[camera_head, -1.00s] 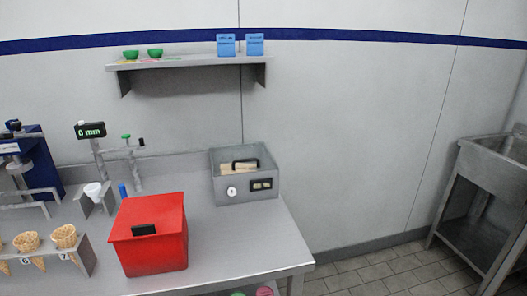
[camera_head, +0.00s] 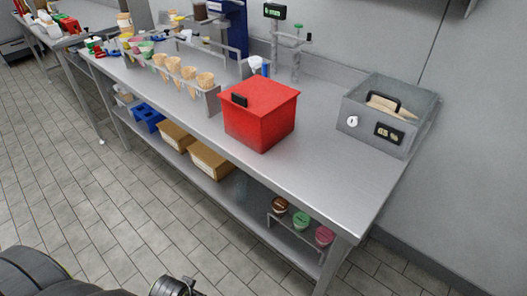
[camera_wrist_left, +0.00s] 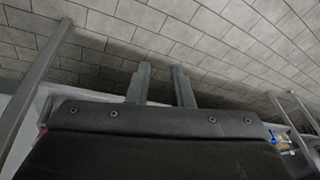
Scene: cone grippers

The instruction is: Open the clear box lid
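The clear box (camera_head: 378,118) stands at the right end of the steel counter. It is a grey see-through box with a dark display and a round white lock or dial on its front. Its lid looks shut, with a black handle (camera_head: 384,100) on top, and tan pieces show inside. In the left wrist view, my left gripper (camera_wrist_left: 161,74) has its two fingers apart with nothing between them, above tiled floor. Dark parts of my own body show at the lower left of the head view, well away from the box. My right gripper is not seen.
A red lidded box (camera_head: 262,115) stands on the counter (camera_head: 325,165) left of the clear box, with bare counter between. A rack of cones (camera_head: 188,78) is further left. Tubs (camera_head: 301,221) and cartons (camera_head: 210,160) sit on the lower shelf. The floor in front is free.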

